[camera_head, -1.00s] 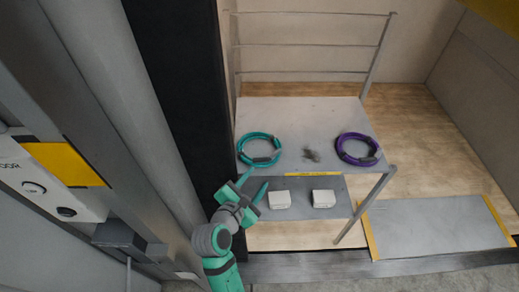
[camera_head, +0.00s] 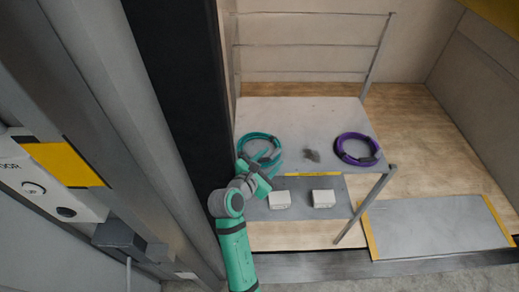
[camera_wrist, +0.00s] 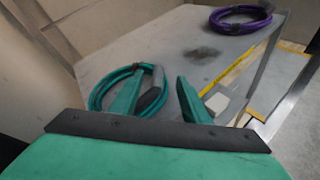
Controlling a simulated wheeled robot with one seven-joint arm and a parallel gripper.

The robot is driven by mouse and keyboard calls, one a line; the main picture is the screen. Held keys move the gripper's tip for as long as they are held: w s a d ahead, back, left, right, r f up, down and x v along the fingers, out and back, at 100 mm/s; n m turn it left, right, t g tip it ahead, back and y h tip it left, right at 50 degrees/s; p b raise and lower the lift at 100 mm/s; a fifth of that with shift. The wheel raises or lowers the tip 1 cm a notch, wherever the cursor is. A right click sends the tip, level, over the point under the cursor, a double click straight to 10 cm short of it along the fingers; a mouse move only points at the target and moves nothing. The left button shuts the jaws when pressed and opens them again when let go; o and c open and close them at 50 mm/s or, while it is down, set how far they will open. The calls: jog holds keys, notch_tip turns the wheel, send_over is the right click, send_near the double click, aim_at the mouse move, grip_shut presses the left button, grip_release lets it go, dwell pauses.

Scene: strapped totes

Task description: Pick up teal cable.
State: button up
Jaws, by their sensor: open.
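The teal cable (camera_head: 268,142) is a coiled ring lying on the left of the grey upper shelf, partly hidden by my gripper in the head view. My gripper (camera_head: 262,163) is open and reaches over the cable's near side. The left finger of my gripper (camera_wrist: 158,97) overlaps the coil's right part, while the right finger stands right of the coil. A dark band on the coil shows beside the left finger. I cannot tell whether the fingers touch the cable.
A purple cable coil (camera_head: 357,149) lies on the right of the shelf (camera_head: 315,113). Two white boxes (camera_head: 280,200) (camera_head: 323,198) sit on the lower grey step. A dark post (camera_head: 178,100) stands close left of my arm. A metal rail (camera_head: 365,207) edges the right side.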

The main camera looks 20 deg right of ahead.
aim_at(274, 156)
jog(key=shift+x, duration=1.5)
jog(key=c, duration=1)
grip_shut()
jog(key=shift+r, duration=0.15)
